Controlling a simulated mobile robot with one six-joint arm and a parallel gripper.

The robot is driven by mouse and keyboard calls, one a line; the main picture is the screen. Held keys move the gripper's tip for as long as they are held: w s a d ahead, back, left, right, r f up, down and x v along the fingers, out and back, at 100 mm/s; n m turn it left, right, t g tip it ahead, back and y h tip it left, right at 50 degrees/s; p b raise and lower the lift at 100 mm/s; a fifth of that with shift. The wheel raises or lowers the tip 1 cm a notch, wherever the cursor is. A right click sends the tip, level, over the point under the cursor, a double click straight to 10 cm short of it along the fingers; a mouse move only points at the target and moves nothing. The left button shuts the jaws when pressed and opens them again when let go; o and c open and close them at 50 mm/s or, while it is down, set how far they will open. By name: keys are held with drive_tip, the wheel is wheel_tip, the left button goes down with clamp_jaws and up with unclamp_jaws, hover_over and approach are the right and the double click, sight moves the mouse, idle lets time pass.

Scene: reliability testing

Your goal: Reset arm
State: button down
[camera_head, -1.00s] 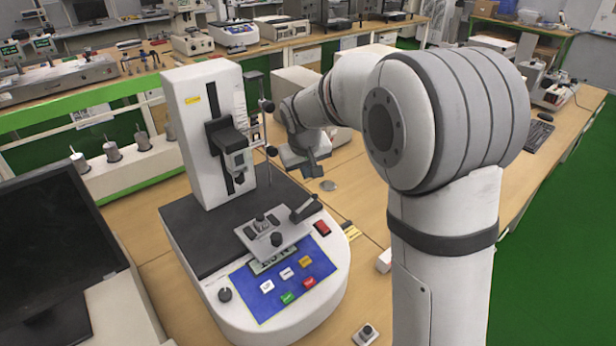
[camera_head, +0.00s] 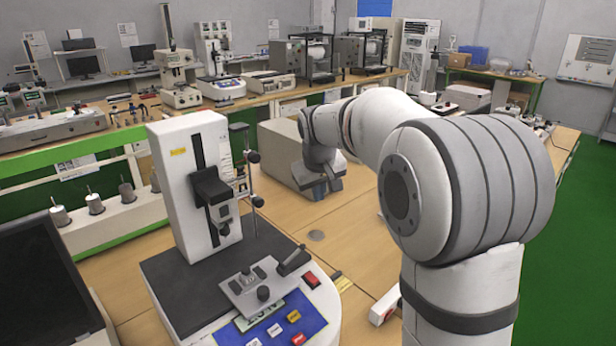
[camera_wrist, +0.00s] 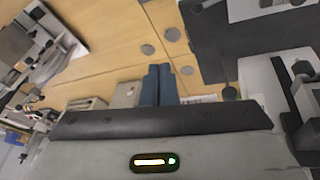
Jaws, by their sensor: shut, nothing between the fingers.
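My arm rises at the right of the head view and reaches over to the left. My gripper (camera_head: 328,188) hangs at its end, above the wooden bench and in front of a beige box-shaped machine (camera_head: 290,150). In the wrist view the two dark blue fingers of my gripper (camera_wrist: 158,72) lie side by side with no gap to see. Nothing shows between them. The gripper looks apart from the bench and the machines.
A white tester (camera_head: 180,190) with a dark base and blue button panel (camera_head: 285,328) stands left of my arm. A dark monitor (camera_head: 45,290) is at the lower left. Bench surface (camera_head: 350,245) near the gripper is mostly clear. Green floor (camera_head: 572,230) lies at right.

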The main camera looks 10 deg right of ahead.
drive_tip(key=s+d+f+m, duration=0.1)
drive_tip(key=s+d+f, duration=0.1)
drive_tip(key=s, duration=1.4)
drive_tip(key=s+d+f+m+g, duration=0.1)
drive_tip(key=s+d+f+m, duration=0.1)
drive_tip(key=s, duration=1.4)
drive_tip(key=shift+d+f+m+y, duration=0.3)
drive_tip(key=shift+d+f, duration=0.3)
drive_tip(key=shift+f, duration=0.05)
drive_tip(key=shift+w, duration=0.1)
